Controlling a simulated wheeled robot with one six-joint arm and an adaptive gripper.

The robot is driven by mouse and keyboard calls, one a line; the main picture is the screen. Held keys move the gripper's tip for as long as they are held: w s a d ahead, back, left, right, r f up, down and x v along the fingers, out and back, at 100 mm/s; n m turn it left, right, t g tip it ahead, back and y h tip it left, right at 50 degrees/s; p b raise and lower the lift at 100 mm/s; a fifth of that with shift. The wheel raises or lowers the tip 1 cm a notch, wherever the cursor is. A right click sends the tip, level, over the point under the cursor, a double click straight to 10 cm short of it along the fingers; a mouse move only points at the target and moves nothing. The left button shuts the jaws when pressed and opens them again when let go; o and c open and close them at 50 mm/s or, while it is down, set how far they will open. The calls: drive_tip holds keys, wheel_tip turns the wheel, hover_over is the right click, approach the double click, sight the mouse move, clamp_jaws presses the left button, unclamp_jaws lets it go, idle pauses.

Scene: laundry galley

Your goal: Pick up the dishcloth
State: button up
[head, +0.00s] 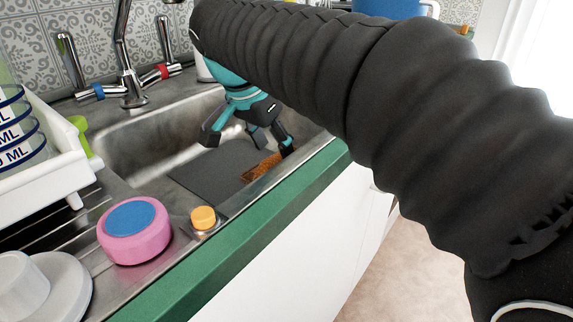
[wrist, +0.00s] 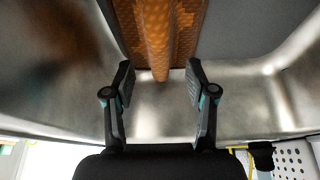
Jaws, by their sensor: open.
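The dishcloth (head: 262,167) is orange-brown with a woven pattern and lies in the sink by its front wall, partly on a dark grey mat. In the wrist view the dishcloth (wrist: 172,32) runs from the top edge down to a ridge-like fold that ends near the gap between my fingertips. My gripper (head: 249,138), teal and black, is inside the sink above the cloth. In the wrist view my gripper (wrist: 159,78) has its two fingers spread apart with nothing held. I cannot tell whether a fingertip touches the cloth.
The metal sink (head: 135,150) surrounds my gripper, with a green counter edge (head: 225,240) in front. A tap (head: 128,75) stands behind. A pink round container (head: 135,235), an orange-capped jar (head: 204,219) and a white rack (head: 55,180) are at the left.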

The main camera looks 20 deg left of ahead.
sight(276, 155)
drive_tip(key=shift+x, duration=1.6)
drive_tip(key=shift+f, duration=0.3)
clamp_jaws()
